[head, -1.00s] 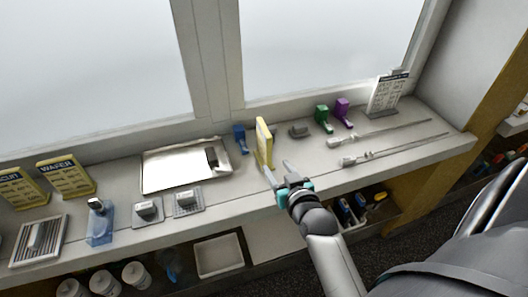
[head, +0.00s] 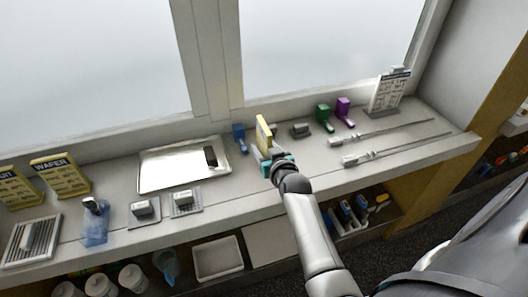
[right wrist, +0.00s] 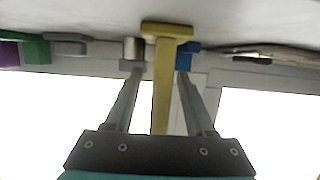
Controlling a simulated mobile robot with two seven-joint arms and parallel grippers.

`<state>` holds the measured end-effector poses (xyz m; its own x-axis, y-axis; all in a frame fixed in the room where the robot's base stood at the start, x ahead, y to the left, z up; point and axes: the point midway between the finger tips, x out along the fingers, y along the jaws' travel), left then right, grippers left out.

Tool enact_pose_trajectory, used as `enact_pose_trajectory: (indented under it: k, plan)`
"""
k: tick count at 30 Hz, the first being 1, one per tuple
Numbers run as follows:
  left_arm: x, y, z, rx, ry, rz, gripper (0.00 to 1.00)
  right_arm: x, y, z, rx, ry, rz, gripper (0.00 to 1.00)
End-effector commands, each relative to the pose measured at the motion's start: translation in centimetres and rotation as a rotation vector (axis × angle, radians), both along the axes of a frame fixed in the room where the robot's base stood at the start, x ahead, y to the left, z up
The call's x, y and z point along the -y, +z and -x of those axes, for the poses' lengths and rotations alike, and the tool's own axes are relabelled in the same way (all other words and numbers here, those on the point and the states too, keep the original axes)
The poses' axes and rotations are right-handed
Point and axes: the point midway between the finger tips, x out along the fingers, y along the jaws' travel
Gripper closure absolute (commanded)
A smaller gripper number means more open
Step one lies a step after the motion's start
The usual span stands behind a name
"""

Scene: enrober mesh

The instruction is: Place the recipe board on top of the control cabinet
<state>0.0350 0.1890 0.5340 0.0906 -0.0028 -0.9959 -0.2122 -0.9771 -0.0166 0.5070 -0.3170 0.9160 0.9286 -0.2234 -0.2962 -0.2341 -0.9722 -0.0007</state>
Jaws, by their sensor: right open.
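A yellow board (head: 263,132) stands upright on the sill counter, seen nearly edge-on, so its lettering is hidden; it is probably the recipe board. My right gripper (head: 268,155) is at its near side, open. In the right wrist view the yellow board (right wrist: 162,85) shows between the two spread fingers (right wrist: 154,85), with a gap on each side. My left gripper is not in view. I cannot make out a control cabinet.
Two lettered yellow boards, one marked WAFER (head: 60,175), stand at left. A silver tray (head: 150,180), a blue item (head: 239,137), green (head: 324,117) and purple (head: 343,110) items and thin rods (head: 385,152) lie around. A white lettered sign (head: 389,93) stands at right.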

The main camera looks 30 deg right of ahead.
Motion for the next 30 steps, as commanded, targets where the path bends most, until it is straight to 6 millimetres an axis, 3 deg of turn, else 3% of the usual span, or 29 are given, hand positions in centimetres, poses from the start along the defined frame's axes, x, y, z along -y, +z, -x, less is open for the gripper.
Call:
enact_pose_trajectory:
  k: [10, 24, 30]
  plan:
    - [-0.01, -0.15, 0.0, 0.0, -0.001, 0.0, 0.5, 0.17, -0.12, -0.54, 0.001, -0.001, 0.001, 0.46]
    - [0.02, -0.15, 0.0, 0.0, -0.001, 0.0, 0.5, 0.15, -0.15, -0.51, 0.0, 0.0, 0.001, 0.99]
    - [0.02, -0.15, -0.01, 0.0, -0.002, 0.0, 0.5, 0.14, -0.16, -0.51, 0.0, 0.0, 0.001, 1.0]
